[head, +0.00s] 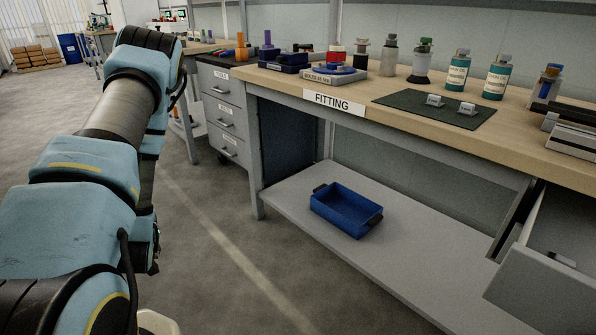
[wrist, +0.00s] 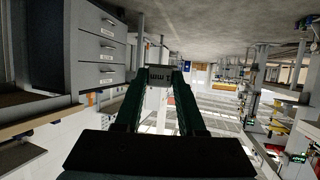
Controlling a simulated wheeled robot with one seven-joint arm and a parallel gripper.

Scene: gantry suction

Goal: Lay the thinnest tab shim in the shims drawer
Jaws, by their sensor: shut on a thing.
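My gripper (wrist: 161,84) is shut on a small grey tab shim (wrist: 160,74) in the wrist view; its printed marking ends in "mm", but the number is too small to read. Two other tab shims, one on the left (head: 434,100) and one on the right (head: 468,109), stand on a dark mat (head: 410,99) on the bench. An open drawer (head: 545,295) is at the lower right, with a small dark item inside and no readable label. A grey cabinet with closed drawers (head: 222,112) is at the left; it also shows in the wrist view (wrist: 98,48). My gripper is hidden in the head view.
A blue bin (head: 346,209) sits on the lower shelf. The floor left of the bench is clear.

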